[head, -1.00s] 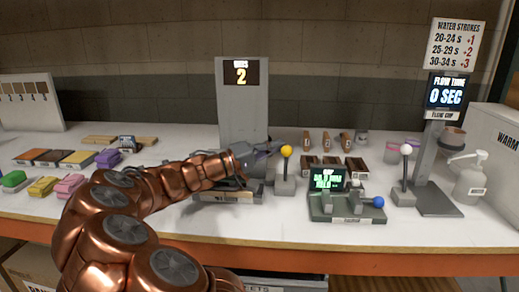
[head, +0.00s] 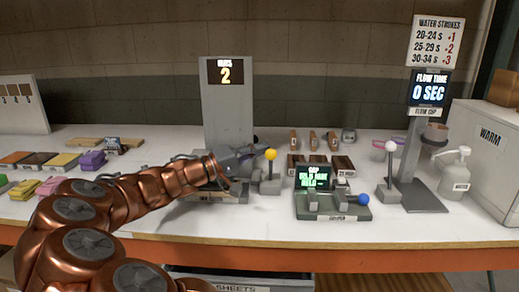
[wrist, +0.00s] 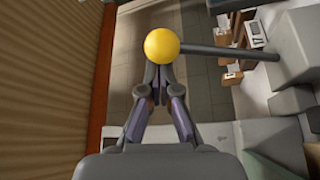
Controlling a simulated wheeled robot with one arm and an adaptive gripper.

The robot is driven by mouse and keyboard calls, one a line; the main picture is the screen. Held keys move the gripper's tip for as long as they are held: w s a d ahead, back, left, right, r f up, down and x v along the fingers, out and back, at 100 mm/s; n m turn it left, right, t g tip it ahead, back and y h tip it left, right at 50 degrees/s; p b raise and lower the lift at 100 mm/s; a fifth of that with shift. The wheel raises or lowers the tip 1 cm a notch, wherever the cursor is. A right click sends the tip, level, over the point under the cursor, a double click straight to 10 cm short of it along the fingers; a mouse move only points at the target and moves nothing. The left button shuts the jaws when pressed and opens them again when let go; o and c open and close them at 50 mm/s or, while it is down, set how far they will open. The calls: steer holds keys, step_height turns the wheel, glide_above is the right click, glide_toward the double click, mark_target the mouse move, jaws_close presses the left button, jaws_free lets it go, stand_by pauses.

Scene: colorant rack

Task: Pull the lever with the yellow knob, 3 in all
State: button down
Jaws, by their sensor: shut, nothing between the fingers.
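The lever's yellow knob (head: 270,154) stands upright on a thin rod above a small grey base (head: 270,187), right of the tall grey panel (head: 226,120). The panel's screen (head: 225,71) reads 2. My gripper (head: 252,150) is shut and empty, just left of the knob. In the wrist view, the yellow knob (wrist: 162,46) is at the fingertips of my gripper (wrist: 158,72), and its rod runs right to a grey body. The knob covers the tips, so I cannot tell whether they touch it. My arm hides part of the panel's base.
A green device with a blue knob (head: 363,199) stands right of the lever. Beyond it are a white-knobbed lever (head: 390,146), a flow-time stand (head: 429,88) and a pump bottle (head: 455,175). Colored blocks (head: 52,186) lie at the left. Some front table is clear.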

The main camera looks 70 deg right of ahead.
steer(key=w+a, duration=0.1)
steer(key=w, duration=0.1)
steer(key=w+p, duration=0.1)
steer(key=w, duration=0.2)
steer(key=w+a, duration=0.1)
steer(key=w, duration=0.2)
steer(key=shift+w+a+f, duration=0.1)
steer(key=shift+a+f, duration=0.15)
steer(key=shift+a, duration=0.1)
steer(key=shift+w+a+f, duration=0.1)
steer(key=shift+w+a, duration=0.2)
steer(key=shift+w, duration=0.05)
steer(key=shift+s+a, duration=0.1)
stand_by(0.6)
